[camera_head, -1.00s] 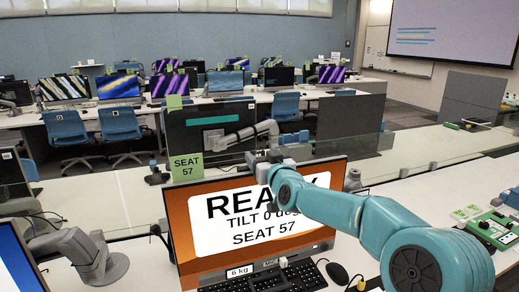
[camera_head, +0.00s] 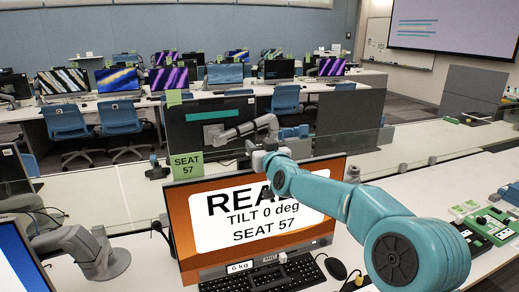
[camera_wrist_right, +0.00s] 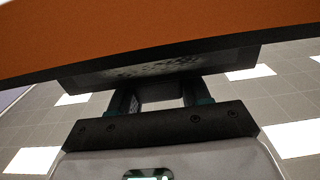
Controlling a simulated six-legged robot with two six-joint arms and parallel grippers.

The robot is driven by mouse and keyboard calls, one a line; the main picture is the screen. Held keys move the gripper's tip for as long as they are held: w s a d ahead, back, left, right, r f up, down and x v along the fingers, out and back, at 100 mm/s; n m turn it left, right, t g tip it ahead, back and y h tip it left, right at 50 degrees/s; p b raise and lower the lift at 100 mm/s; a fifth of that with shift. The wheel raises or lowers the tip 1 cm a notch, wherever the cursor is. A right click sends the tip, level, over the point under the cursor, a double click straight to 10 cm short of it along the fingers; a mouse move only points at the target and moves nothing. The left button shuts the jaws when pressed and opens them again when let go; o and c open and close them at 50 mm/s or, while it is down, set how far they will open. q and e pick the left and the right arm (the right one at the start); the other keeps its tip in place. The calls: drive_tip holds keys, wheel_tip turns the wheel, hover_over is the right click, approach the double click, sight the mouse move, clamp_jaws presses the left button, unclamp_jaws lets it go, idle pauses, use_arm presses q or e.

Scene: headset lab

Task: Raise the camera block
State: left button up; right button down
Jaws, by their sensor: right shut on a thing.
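The monitor (camera_head: 180,225) reads READY, partly hidden, with TILT 0 deg and SEAT 57 on an orange screen. My right gripper (camera_head: 262,157) is at the middle of its top edge, shut on what appears to be the small dark camera block; the gripper and arm mostly hide the block in the head view. In the right wrist view, my right gripper's fingers (camera_wrist_right: 160,100) are against a dark, speckled block (camera_wrist_right: 155,69) under the orange screen's dark edge. I cannot tell how far the block stands out. My left gripper is not in view.
A keyboard (camera_head: 265,276) and mouse (camera_head: 336,268) lie before the monitor. A grey jointed stand (camera_head: 95,255) is at the left. Green devices (camera_head: 490,225) sit on the right of the desk. A low glass divider runs behind the monitor.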

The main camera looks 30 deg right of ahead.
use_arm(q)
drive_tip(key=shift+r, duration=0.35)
use_arm(e)
drive_tip(key=shift+r, duration=0.75)
drive_tip(key=c, duration=0.6)
unclamp_jaws()
drive_tip(key=shift+s, duration=0.1)
use_arm(q)
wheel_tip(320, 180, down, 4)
drive_tip(key=b, duration=0.4)
use_arm(e)
drive_tip(key=v, duration=1.6)
drive_tip(key=shift+s+a, duration=0.1)
drive_tip(key=shift+a, duration=0.05)
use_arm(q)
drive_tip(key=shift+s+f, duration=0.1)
